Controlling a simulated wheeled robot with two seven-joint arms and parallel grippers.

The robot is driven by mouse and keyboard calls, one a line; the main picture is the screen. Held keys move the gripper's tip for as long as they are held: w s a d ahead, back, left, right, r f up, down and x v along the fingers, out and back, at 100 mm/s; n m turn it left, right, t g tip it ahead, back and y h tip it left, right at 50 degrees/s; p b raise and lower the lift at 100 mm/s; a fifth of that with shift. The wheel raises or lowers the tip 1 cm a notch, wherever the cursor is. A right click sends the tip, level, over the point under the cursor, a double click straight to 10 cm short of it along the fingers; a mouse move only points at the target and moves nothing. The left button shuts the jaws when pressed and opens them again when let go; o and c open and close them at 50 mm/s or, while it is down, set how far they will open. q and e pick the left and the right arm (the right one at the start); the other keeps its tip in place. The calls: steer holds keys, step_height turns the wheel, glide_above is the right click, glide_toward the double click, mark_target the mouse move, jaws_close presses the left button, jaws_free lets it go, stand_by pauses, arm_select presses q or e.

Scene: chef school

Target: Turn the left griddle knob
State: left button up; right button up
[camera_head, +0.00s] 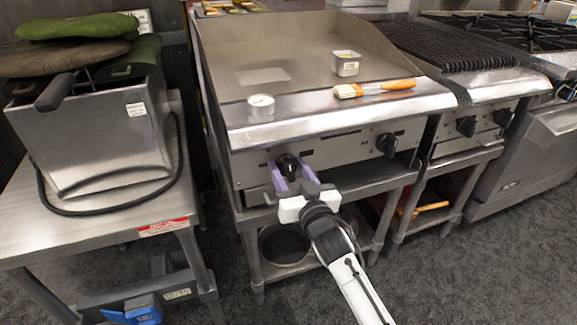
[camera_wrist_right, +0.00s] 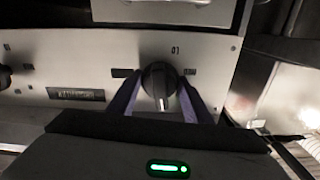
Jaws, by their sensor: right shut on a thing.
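The griddle (camera_head: 290,55) stands in the middle of the head view, with two black knobs on its front panel. The left griddle knob (camera_head: 288,165) is between the purple fingers of my right gripper (camera_head: 286,172). In the right wrist view the knob (camera_wrist_right: 158,84) shows between the two fingers of the gripper (camera_wrist_right: 162,100), its grip bar slightly tilted. My right gripper is shut on this knob, and its fingertips reach the panel. The right griddle knob (camera_head: 387,145) is free. My left gripper is not in view.
On the griddle lie a round dial (camera_head: 261,104), a small container (camera_head: 346,63) and an orange-handled brush (camera_head: 375,88). A fryer (camera_head: 95,135) stands on a steel table at left. A charbroiler (camera_head: 440,45) is at right. A shelf with a pan (camera_head: 285,244) is below.

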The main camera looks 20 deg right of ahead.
steer(key=shift+n+p, duration=0.45)
steer(key=shift+n, duration=0.75)
arm_select(q)
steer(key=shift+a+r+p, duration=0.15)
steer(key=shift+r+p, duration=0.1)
steer(key=shift+p, duration=0.1)
arm_select(e)
steer(key=shift+f+n, duration=0.1)
steer(key=shift+n, duration=1.6)
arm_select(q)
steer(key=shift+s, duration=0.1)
arm_select(e)
steer(key=o, duration=0.8)
arm_select(q)
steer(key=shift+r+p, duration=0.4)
steer(key=shift+p, duration=0.35)
arm_select(e)
steer(key=s, duration=1)
steer(key=shift+s+d, duration=0.1)
steer(key=shift+s, duration=0.1)
